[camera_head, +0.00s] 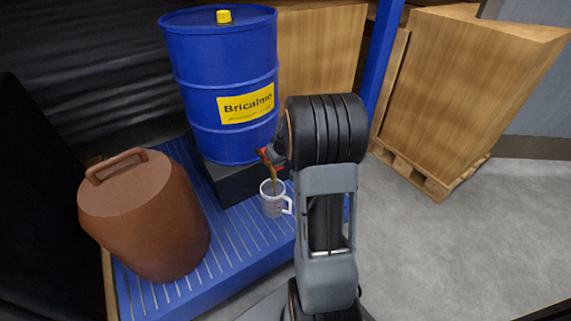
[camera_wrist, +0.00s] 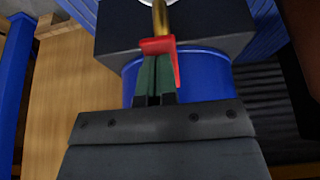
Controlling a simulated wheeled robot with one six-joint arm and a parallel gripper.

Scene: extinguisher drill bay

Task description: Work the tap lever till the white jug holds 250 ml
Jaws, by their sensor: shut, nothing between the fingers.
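The white jug (camera_head: 270,208) stands upright under the tap, in front of the drum, its handle to the right. Only a bit of its pale rim shows at the top edge of the wrist view. The red tap lever (camera_wrist: 174,62) is right at my gripper's fingertips and seems to touch them. My gripper (camera_wrist: 157,62) is shut and empty, its green fingers together. A brown-gold streak (camera_head: 273,180) runs from the tap down into the jug; I cannot tell spout from liquid in it. The jug's level and any scale are unreadable.
The blue drum (camera_head: 200,70) rests on a dark block (camera_head: 235,187) on a blue slatted platform (camera_head: 237,245). A brown lidded container (camera_head: 150,225) stands to the left. Wooden crates (camera_head: 465,90) stand behind and right. Grey floor (camera_head: 430,260) is clear at right.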

